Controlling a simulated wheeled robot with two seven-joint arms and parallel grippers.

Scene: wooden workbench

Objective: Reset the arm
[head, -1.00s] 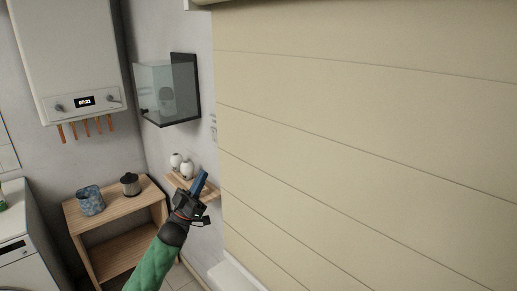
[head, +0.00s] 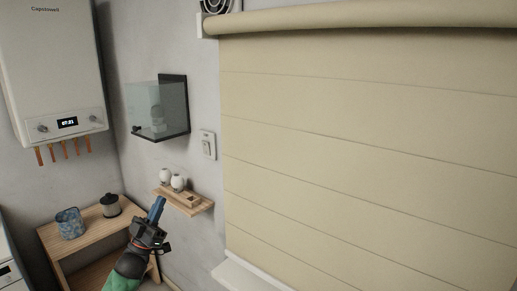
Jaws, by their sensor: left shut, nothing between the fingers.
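My left gripper (head: 157,209) is in the lower left of the head view, with blue fingers, a black wrist and a green sleeve. Its fingers are shut with nothing between them, and they point up in front of the small wall shelf's lower left. My right gripper is not in view.
A wooden shelf (head: 203,208) on the wall holds two white round items (head: 177,182). A glass cabinet (head: 158,108) hangs above, beside a switch (head: 208,145). A low wooden stand (head: 88,222) bears a blue pot (head: 69,223) and a dark canister (head: 110,205). A beige blind (head: 370,140) fills the right.

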